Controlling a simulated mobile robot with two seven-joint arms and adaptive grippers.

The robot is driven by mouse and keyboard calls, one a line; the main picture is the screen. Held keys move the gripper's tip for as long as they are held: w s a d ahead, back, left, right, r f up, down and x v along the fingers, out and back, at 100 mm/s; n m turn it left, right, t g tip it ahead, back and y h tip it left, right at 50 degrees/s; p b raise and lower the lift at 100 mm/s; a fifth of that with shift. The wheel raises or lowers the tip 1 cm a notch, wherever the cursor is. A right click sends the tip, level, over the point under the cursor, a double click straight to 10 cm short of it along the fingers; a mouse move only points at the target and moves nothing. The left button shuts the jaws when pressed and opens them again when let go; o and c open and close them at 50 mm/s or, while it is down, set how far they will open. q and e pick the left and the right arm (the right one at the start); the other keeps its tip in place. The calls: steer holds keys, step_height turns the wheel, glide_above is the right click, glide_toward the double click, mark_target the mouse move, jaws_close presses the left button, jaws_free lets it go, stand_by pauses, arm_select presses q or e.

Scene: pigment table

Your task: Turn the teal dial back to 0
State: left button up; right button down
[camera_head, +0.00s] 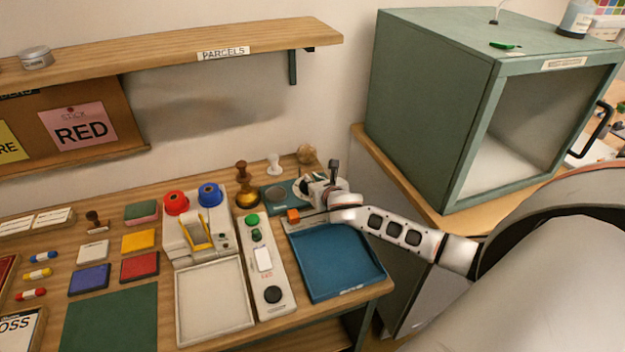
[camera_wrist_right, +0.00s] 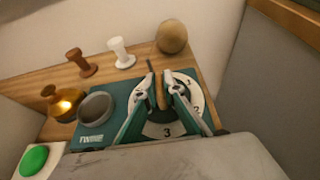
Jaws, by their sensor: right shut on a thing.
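The teal dial unit (camera_wrist_right: 97,141), labelled TWINE, sits at the back of the table. Its white number disc (camera_wrist_right: 196,98) shows 1, 2 and 3 in the right wrist view; the mark on its left side is partly covered. In the head view the teal base (camera_head: 270,204) shows to the left of my gripper, which hides much of the disc. My right gripper (camera_wrist_right: 163,80) is shut on the dial's narrow knob (camera_wrist_right: 161,97), one finger on each side. The exact number the knob points to is unclear. My left gripper is out of view.
A round grey dish (camera_wrist_right: 96,107) is beside the disc, with a brass-based stamp (camera_head: 246,198) left of it. A wooden ball (camera_head: 306,154) and a white stamp (camera_head: 274,163) stand behind. A blue tray (camera_head: 338,290) lies in front; a green cabinet (camera_head: 425,110) stands right.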

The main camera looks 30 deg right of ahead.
steer(key=c, duration=2.2)
jaws_free()
steer(key=shift+o, duration=0.2)
steer(key=v, duration=1.2)
steer(key=shift+s+d, duration=0.1)
